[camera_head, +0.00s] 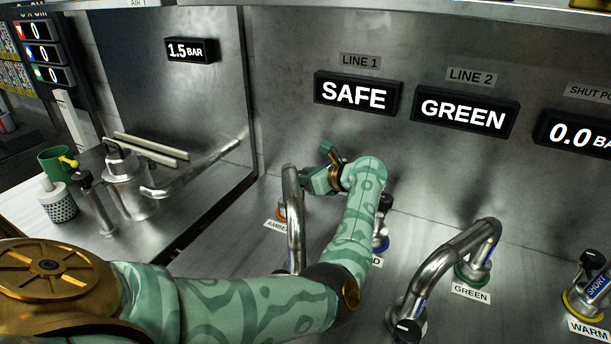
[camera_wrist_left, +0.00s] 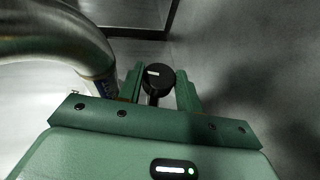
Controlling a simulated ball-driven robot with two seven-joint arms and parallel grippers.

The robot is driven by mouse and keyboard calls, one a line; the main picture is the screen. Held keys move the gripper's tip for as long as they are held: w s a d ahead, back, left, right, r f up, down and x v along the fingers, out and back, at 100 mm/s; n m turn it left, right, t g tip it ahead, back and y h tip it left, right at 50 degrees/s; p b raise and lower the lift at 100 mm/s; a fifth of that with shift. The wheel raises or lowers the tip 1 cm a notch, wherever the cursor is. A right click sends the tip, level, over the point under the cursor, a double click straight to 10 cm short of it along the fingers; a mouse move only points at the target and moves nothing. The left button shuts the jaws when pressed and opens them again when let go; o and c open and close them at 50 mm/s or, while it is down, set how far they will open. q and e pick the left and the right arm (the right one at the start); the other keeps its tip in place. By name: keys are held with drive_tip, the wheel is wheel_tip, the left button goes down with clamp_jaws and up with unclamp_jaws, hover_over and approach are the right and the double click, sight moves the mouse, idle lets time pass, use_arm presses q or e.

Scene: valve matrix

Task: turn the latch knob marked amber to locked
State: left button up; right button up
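The AMBER label (camera_head: 275,226) lies on the panel in the head view, beside an orange-red collar (camera_head: 281,211) at the foot of a bent steel pipe (camera_head: 292,215). My left gripper (camera_head: 322,172) is just right of the pipe's top, with its fingers partly hidden by the pipe and wrist. In the left wrist view, a black latch knob (camera_wrist_left: 160,75) with a white mark stands between the two green fingers of the left gripper (camera_wrist_left: 161,88). The fingers are apart on either side of it; contact is not clear. No marking for this knob is readable there. My right gripper is not in view.
Another bent pipe (camera_head: 450,262) rises by the GREEN label (camera_head: 471,291). A knob stands by the WARM label (camera_head: 587,329). Displays read SAFE (camera_head: 357,94), GREEN (camera_head: 463,110) and 0.0 BAR (camera_head: 577,134).

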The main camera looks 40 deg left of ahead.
use_arm(q)
drive_tip(key=shift+c, duration=1)
drive_tip(key=shift+s+r+m+t+p, duration=0.1)
drive_tip(key=shift+r+m+t+p, duration=0.35)
drive_tip(key=shift+p, duration=0.6)
drive_tip(key=shift+f+m+t, duration=0.25)
drive_tip(key=shift+t, duration=0.1)
drive_tip(key=shift+f, duration=0.2)
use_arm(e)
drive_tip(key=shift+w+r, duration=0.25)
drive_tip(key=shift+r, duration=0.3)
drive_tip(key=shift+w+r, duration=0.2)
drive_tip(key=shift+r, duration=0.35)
use_arm(q)
drive_tip(key=o, duration=0.7)
drive_tip(key=shift+p+v, duration=1.65)
drive_tip(key=shift+v, duration=6.55)
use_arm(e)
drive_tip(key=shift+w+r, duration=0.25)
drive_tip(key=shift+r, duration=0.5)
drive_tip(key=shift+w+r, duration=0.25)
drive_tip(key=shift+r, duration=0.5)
